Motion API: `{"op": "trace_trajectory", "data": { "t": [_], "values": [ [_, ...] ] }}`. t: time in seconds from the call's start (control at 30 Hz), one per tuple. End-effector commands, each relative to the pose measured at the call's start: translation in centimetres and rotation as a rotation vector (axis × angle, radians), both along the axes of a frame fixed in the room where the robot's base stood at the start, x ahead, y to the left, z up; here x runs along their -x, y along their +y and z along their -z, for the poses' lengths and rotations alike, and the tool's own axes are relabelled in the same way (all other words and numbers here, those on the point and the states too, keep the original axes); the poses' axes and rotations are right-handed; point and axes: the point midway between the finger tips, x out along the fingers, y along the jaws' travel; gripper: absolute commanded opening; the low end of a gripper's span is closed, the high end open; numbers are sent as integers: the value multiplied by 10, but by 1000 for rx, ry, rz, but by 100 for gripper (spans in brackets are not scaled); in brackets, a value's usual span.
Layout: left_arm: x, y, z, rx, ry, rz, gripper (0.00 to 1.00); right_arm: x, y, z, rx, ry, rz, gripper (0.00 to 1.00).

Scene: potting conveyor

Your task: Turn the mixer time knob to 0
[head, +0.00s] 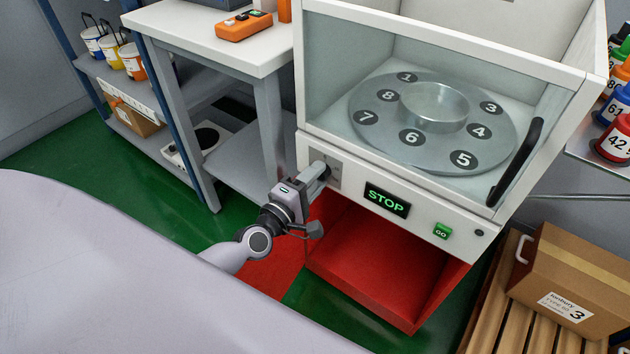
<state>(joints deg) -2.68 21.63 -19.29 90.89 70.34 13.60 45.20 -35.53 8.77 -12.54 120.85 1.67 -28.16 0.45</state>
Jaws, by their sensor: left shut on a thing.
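The mixer (415,200) is a white cabinet with a clear front window and a round plate of numbered positions inside. Its front panel has a green-lit STOP display (386,200) and a green GO button (442,231). My left gripper (320,172) reaches the small grey plate (334,178) at the left end of this panel and is shut on the time knob there. The fingers hide the knob, so its setting cannot be read. My right gripper is not in view.
A red open bin (375,285) lies under the mixer panel. A white bench (215,35) with an orange device (244,25) stands at left. A cardboard box (570,275) sits on wooden slats at right. Numbered bottles (615,140) stand on a shelf at the right edge.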

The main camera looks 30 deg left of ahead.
Motion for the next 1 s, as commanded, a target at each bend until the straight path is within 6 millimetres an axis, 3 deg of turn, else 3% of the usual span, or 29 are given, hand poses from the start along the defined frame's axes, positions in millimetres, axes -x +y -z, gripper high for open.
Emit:
{"op": "trace_trajectory", "data": {
  "t": [0.5,1.0],
  "values": [
    [1,0,2,364,54,-1,8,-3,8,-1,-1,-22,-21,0],
    [1,0,1,449,66,-1,8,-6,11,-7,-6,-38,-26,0]
  ]
}}
